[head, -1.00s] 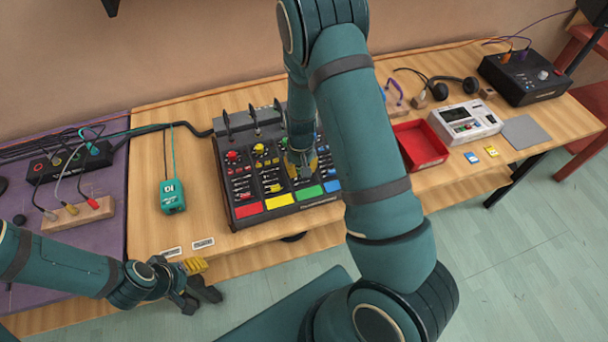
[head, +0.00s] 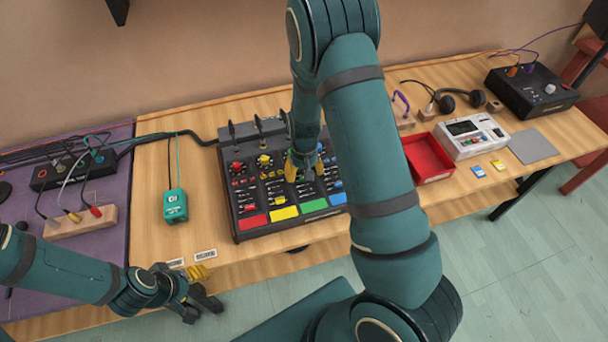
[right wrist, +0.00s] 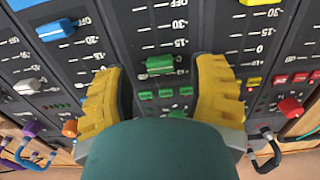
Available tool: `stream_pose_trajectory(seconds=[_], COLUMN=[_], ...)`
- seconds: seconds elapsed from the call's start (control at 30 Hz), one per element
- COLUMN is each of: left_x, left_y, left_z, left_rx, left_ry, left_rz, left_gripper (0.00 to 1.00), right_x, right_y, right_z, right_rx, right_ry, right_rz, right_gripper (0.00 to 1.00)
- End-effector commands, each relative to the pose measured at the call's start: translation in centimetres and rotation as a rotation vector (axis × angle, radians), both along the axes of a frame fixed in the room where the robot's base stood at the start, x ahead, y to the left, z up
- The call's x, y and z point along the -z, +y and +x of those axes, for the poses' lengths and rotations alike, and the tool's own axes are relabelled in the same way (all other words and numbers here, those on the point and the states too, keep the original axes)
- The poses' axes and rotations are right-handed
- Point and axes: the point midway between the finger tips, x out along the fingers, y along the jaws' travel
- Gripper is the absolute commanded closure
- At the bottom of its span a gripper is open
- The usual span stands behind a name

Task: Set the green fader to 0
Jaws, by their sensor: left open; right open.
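The green fader (right wrist: 159,65) shows in the right wrist view with its cap close to the 0 mark of its scale; I cannot tell whether it sits exactly on it. The open right gripper (right wrist: 160,74) has one yellow finger on each side of the cap, with gaps to both. In the head view this right gripper (head: 304,168) is over the green column of the mixer (head: 238,229) and hides the fader. My left gripper (head: 204,288) is open and empty by the table's front edge, left of the mixer.
Blue (right wrist: 55,29), white (right wrist: 27,86) and yellow (right wrist: 258,2) faders flank the green one. Upright dark posts stand along the mixer's back. A teal DI box (head: 175,206) lies left of it and a red tray (head: 428,160) right of it.

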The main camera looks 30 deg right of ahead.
Motion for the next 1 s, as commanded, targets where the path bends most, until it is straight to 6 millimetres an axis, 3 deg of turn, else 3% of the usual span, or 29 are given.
stream_pose_trajectory(seconds=[0.3, 0.5, 0.7, 1.0], left_x=[0.0, 0.0, 0.0, 0.0], left_y=[0.0, 0.0, 0.0, 0.0], left_z=[0.0, 0.0, 0.0, 0.0], left_rx=[0.0, 0.0, 0.0, 0.0], left_ry=[0.0, 0.0, 0.0, 0.0], left_rz=[0.0, 0.0, 0.0, 0.0], left_gripper=[0.44, 0.44, 0.44, 0.44], right_x=[-6.5, -9.4, -10.5, -10.5], right_y=[0.1, 0.1, 0.1, 0.1], right_z=[0.1, 0.1, 0.0, 0.0], right_rx=[-0.003, -0.002, 0.0, 0.0], right_ry=[-0.006, -0.002, 0.0, 0.0], right_rz=[0.002, 0.001, 0.001, 0.001], right_gripper=[0.43, 0.43, 0.43, 0.43])
